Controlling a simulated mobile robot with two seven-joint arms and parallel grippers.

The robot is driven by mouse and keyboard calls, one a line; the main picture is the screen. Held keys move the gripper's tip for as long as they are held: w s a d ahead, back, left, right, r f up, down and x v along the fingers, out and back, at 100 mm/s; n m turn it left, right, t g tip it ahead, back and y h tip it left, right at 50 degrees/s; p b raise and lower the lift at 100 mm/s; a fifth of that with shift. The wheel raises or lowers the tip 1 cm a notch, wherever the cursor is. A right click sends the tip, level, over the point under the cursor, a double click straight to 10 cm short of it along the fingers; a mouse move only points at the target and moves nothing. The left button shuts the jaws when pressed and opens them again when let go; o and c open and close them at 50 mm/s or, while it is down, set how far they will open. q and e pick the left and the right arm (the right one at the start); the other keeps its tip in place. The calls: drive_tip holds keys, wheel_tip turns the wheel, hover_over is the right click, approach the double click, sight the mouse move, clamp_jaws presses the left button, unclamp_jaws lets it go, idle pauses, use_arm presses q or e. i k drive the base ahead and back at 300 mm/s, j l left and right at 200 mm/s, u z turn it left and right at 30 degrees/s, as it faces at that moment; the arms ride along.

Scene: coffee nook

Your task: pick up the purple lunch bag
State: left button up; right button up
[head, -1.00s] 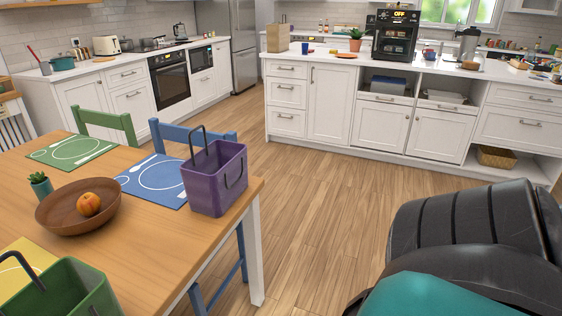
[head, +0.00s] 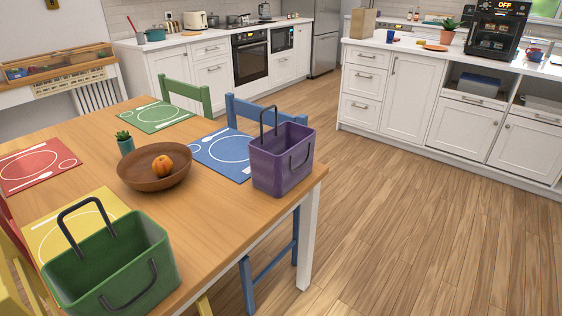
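The purple lunch bag (head: 281,163) stands upright at the right corner of the wooden dining table in the head view. It is an open-topped basket shape with a tall dark handle raised on its left side and another handle lying against its front right. It overlaps the right edge of the blue placemat (head: 233,168). Neither of my grippers shows in the head view now, and nothing is touching the bag.
The wooden table (head: 226,215) also holds a green lunch bag (head: 118,267) at the front, a brown bowl (head: 135,178) with an orange fruit, and a small potted plant (head: 125,144). Blue (head: 246,272) and green (head: 186,94) chairs stand around it. Open wooden floor (head: 400,235) lies to the right.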

sight(282, 156)
drive_tip(key=i+l, duration=0.15)
drive_tip(key=l, duration=0.25)
drive_tip(key=i+l, duration=0.15)
drive_tip(key=l, duration=0.25)
drive_tip(key=i+l+u, duration=0.1)
drive_tip(key=l, duration=0.25)
drive_tip(key=i+l, duration=0.2)
drive_tip(key=l, duration=0.2)
